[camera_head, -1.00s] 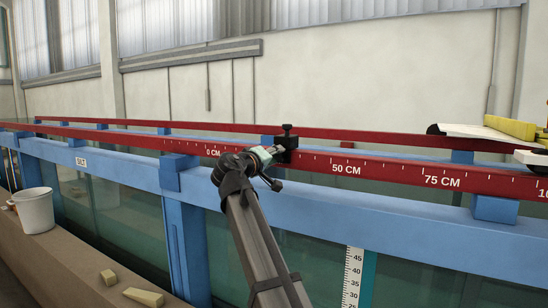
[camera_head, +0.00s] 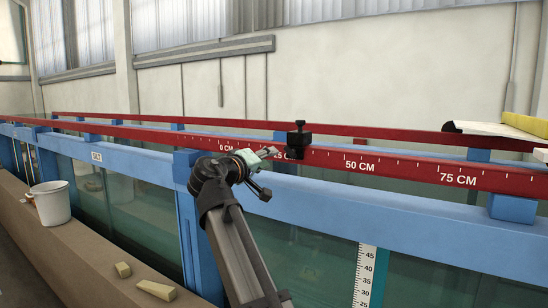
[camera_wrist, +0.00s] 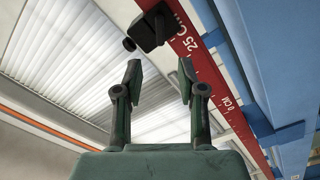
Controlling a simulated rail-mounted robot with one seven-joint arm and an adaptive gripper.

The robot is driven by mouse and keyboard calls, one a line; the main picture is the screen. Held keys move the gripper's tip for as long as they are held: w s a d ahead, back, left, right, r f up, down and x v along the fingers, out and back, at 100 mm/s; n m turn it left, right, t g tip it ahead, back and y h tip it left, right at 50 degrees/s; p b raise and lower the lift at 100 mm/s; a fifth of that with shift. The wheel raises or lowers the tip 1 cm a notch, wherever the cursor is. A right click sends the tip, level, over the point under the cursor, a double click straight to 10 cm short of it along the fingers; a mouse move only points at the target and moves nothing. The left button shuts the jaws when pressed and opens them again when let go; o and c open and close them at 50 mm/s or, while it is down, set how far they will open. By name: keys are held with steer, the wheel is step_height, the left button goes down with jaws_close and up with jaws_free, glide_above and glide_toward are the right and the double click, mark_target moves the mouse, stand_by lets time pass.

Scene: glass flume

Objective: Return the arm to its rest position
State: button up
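My gripper (camera_head: 266,170) is in front of the red scale rail (camera_head: 420,172), left of and a little below a black clamp block (camera_head: 299,141). In the wrist view, the two green fingers of my gripper (camera_wrist: 160,68) stand apart with nothing between them. The black block (camera_wrist: 154,30) shows beyond the fingertips, on the red rail (camera_wrist: 205,75) near the 25 CM mark. The block and the fingers are apart.
Blue beams (camera_head: 330,205) and glass panes run along the flume. A white bucket (camera_head: 52,203) and two yellowish wedges (camera_head: 155,290) rest on the ledge at left. A yellow object (camera_head: 525,124) lies at the far right. Open air is above the rails.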

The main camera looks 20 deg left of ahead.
steer(key=shift+s, duration=0.35)
